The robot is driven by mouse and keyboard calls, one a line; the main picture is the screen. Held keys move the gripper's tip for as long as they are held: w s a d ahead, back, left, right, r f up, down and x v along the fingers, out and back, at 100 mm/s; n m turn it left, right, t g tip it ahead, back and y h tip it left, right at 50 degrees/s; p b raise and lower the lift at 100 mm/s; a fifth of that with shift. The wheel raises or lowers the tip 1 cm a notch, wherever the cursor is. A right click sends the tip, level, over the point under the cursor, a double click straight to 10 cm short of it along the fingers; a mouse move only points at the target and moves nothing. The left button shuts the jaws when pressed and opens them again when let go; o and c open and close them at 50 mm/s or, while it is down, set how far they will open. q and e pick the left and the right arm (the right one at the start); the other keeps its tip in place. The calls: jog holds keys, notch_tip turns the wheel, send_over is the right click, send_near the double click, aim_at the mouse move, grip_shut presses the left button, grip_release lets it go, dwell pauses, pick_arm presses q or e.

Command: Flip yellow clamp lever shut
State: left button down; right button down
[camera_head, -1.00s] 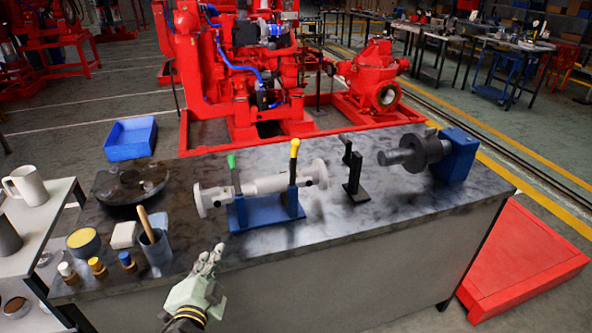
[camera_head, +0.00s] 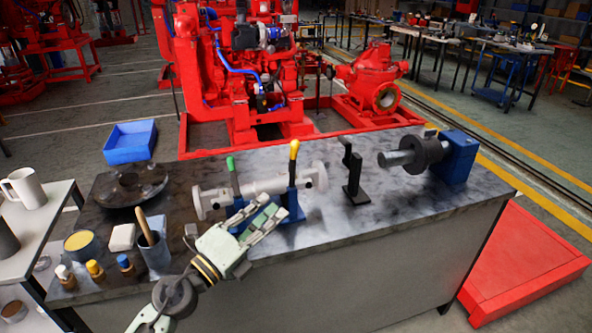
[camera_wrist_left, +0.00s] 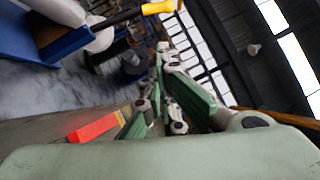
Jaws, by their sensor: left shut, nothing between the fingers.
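The yellow-tipped clamp lever (camera_head: 294,150) stands upright at the right end of the blue clamp stand (camera_head: 291,232) on the bench. A green-tipped lever (camera_head: 231,165) stands at the stand's left end. A grey flanged shaft (camera_head: 264,186) lies across the stand. My left gripper (camera_head: 277,212) is in front of the stand, its shut, empty fingers pointing up and right, below the yellow lever and apart from its tip. In the left wrist view the yellow tip (camera_wrist_left: 158,7) shows at the top, beyond the gripper fingers (camera_wrist_left: 172,95). My right gripper is not in view.
A black post (camera_head: 352,175) stands right of the clamp, then a blue block with a grey shaft (camera_head: 455,160). On the left are a dark round plate (camera_head: 130,186), a grey cup (camera_head: 155,252) and small bottles (camera_head: 95,270). The bench's front right is clear.

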aim_at(293, 165)
pick_arm(q)
jog(key=w+a+r+x, duration=0.1)
jog(key=a+x, duration=0.1)
jog(key=x, duration=1)
jog(key=shift+w, duration=0.6)
jog(key=shift+d+r+p, duration=0.1)
jog(key=shift+p, duration=0.2)
